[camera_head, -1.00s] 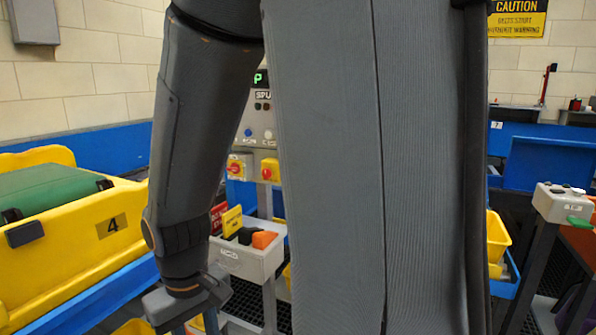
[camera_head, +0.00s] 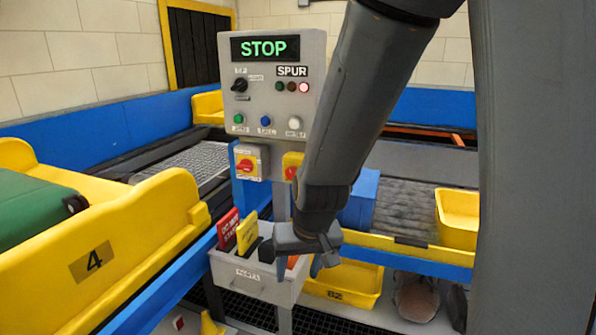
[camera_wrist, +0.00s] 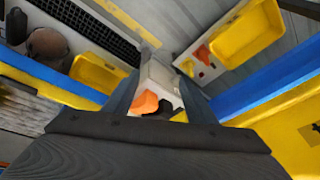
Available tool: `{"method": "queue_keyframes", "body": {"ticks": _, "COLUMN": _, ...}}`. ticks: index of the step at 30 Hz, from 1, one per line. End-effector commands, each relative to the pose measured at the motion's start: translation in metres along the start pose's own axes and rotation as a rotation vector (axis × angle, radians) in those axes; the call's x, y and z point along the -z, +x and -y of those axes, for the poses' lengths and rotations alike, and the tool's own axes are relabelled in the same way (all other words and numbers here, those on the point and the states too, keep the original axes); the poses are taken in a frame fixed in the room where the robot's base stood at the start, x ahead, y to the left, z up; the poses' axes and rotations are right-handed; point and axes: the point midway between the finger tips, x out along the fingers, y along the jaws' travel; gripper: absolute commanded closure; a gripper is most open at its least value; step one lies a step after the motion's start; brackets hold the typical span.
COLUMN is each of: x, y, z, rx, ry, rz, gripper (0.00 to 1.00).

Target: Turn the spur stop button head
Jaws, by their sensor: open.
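The SPUR panel (camera_head: 270,95) stands upright behind my arm, its display lit green with STOP. My gripper (camera_head: 298,264) is open and empty, pointing down over the grey holder box (camera_head: 252,282), below and in front of the panel. In the wrist view its fingers (camera_wrist: 158,98) frame an orange block (camera_wrist: 146,103).
The holder box carries a red card (camera_head: 228,228) and a yellow card (camera_head: 247,232). Yellow tray 4 (camera_head: 150,235) with a green case (camera_head: 35,212) stands at left. A blue box (camera_head: 361,197) and a yellow tray (camera_head: 457,218) sit on the belt behind.

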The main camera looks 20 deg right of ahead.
Motion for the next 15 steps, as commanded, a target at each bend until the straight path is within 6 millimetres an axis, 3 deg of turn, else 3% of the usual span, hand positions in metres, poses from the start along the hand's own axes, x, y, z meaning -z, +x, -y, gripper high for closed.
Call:
{"method": "queue_keyframes", "body": {"ticks": 3, "x": 0.067, "y": 0.012, "z": 0.022, "rx": 0.006, "ry": 0.062, "rz": -0.205, "gripper": 0.49}}
{"method": "queue_keyframes", "body": {"ticks": 9, "x": 0.16, "y": 0.018, "z": 0.037, "rx": -0.061, "ry": 0.175, "rz": -0.558, "gripper": 0.49}}
{"method": "queue_keyframes", "body": {"ticks": 15, "x": 0.211, "y": 0.0, "z": 0.031, "rx": -0.233, "ry": 0.261, "rz": -0.888, "gripper": 0.49}}
